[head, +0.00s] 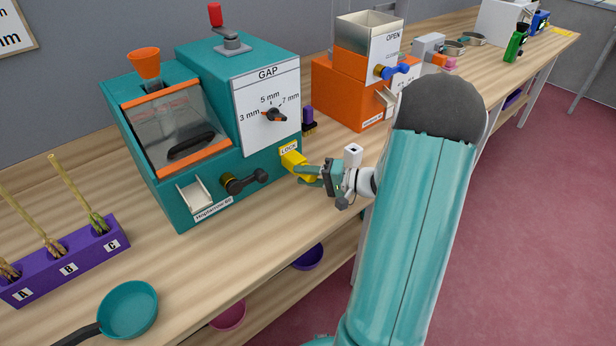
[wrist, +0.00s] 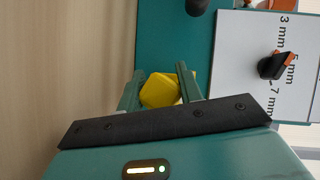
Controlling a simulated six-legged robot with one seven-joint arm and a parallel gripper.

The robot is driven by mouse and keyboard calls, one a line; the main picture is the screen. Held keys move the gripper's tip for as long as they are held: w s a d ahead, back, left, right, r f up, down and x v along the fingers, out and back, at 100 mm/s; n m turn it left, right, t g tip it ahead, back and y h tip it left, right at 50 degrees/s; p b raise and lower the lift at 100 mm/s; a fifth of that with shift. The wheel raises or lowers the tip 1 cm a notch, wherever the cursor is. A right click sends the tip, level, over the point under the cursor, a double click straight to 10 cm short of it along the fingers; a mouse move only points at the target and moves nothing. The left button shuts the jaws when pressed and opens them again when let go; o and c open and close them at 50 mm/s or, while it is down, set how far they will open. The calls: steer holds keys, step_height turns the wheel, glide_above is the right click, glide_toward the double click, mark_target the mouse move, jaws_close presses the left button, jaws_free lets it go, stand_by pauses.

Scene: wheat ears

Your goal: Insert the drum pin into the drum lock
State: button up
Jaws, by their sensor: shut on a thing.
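The drum pin (head: 297,164) is yellow and is at the lower right of the teal threshing machine's front, just below the LOCK label (head: 289,149). My gripper (head: 302,171) is shut on it from the front right. In the wrist view the yellow pin (wrist: 160,90) sits between the two teal fingers of my gripper (wrist: 160,88), against the teal machine front. The drum lock's opening is hidden behind the pin, and I cannot tell how deep the pin sits.
The teal machine (head: 215,205) has a gap dial (head: 274,114) above the lock and a black crank (head: 246,181) to its left. A purple-black brush (head: 308,121) and an orange machine (head: 340,95) stand behind. A teal pan (head: 128,309) and purple rack (head: 65,262) are at left.

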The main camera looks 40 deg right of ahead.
steer(key=shift+s, duration=0.15)
steer(key=shift+s+d, duration=0.1)
steer(key=shift+s, duration=2.7)
steer(key=shift+w, duration=2.85)
steer(key=shift+s, duration=2.85)
steer(key=shift+s, duration=0.15)
